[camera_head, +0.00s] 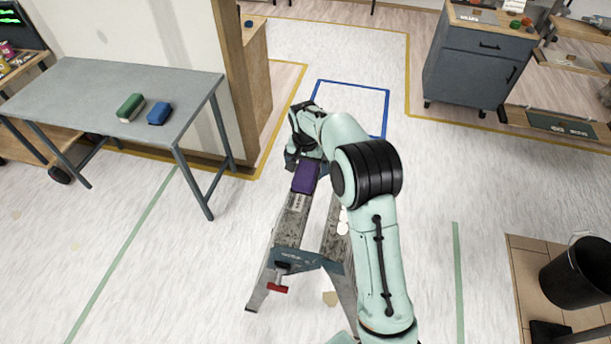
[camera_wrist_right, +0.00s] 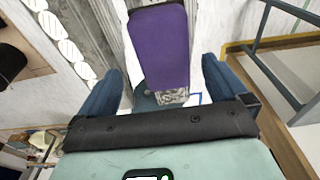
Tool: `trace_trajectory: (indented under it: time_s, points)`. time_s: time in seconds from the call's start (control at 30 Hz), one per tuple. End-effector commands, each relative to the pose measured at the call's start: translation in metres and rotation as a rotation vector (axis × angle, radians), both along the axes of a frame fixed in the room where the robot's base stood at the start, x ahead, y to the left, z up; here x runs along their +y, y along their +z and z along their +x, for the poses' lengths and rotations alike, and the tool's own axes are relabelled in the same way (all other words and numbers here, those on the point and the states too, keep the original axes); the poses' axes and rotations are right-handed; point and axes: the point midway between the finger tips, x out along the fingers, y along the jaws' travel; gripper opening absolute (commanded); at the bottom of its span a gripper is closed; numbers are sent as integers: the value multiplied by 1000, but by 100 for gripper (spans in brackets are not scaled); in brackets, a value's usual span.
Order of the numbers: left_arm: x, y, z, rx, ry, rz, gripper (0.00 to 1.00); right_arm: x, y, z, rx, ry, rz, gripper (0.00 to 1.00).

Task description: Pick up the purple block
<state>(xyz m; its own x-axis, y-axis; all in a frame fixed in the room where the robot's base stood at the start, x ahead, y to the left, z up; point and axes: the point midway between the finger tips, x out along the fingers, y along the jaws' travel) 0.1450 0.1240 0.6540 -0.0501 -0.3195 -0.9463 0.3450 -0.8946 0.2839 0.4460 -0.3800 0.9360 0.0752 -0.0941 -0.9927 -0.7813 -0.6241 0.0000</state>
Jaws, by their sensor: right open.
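The purple block (camera_head: 305,177) sits on the top of a grey, worn trestle (camera_head: 291,222) in the middle of the head view. In the right wrist view the purple block (camera_wrist_right: 160,45) appears upright in the picture, in line with the gap between my fingers. My right gripper (camera_head: 293,163) is at the far end of the block in the head view, partly hidden by my arm. Its two blue fingers (camera_wrist_right: 163,66) are open, with visible space on both sides of the block. My left gripper is in neither view.
A grey table (camera_head: 90,82) at the left holds a green block (camera_head: 130,107) and a blue block (camera_head: 159,113). A dark cabinet (camera_head: 470,68) stands at the back right. A black bucket (camera_head: 580,275) is at the lower right. Open floor surrounds the trestle.

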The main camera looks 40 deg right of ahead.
Motion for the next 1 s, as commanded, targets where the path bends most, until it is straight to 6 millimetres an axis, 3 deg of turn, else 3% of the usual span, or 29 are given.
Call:
trace_trajectory:
  time_s: [0.3,0.57,0.6,0.77,1.0]
  points:
    - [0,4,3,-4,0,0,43,0,-43,6,1,0,0,100]
    - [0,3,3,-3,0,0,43,0,-46,6,0,1,0,100]
    - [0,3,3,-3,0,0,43,0,-46,6,0,1,0,94]
    - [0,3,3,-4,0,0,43,0,-46,6,0,1,0,41]
    - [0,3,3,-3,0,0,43,0,-45,7,-1,0,0,40]
